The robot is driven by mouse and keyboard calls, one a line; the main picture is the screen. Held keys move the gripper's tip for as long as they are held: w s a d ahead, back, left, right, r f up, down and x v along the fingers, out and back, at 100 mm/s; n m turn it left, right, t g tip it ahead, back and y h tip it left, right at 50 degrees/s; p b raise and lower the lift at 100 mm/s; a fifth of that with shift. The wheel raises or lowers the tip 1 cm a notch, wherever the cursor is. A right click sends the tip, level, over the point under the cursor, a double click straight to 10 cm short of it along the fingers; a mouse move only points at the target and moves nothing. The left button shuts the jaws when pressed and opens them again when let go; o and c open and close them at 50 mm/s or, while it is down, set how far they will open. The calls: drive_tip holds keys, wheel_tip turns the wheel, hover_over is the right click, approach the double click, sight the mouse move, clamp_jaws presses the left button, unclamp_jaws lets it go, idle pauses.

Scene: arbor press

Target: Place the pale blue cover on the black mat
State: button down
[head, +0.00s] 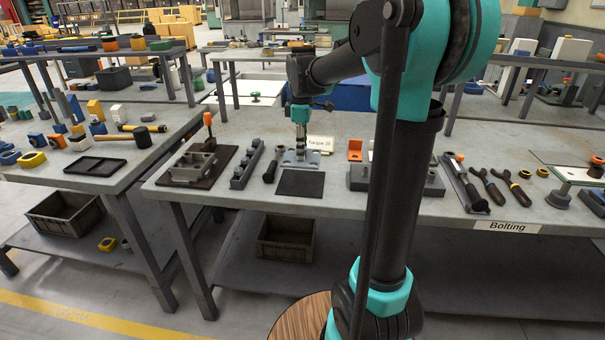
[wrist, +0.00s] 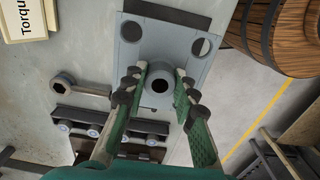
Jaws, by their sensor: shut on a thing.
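The pale blue cover (wrist: 166,28) is a flat plate with round holes near its corners and a raised round boss with a dark bore. In the head view the cover (head: 301,160) shows under my gripper (head: 300,116), just behind the black mat (head: 300,184). My gripper (wrist: 159,92) is shut on the cover, one finger on each side of the boss. The cover appears raised off the bench, but its exact height is hard to tell. The mat looks empty in the head view. In the wrist view the cover hides much of the bench beneath it.
A wrench (wrist: 78,88) and a dark rail with round studs (wrist: 110,125) lie beside the cover. A "Torque" sign (wrist: 22,18) stands behind. A grey block (head: 359,178) sits right of the mat. The bench's front edge is close to the mat.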

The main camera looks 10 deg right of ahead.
sight(301, 182)
wheel_tip(301, 182, down, 9)
drive_tip(key=shift+r, duration=0.15)
idle(0.4)
drive_tip(key=c, duration=1.2)
unclamp_jaws()
wheel_tip(301, 182, up, 12)
drive_tip(key=shift+r, duration=0.1)
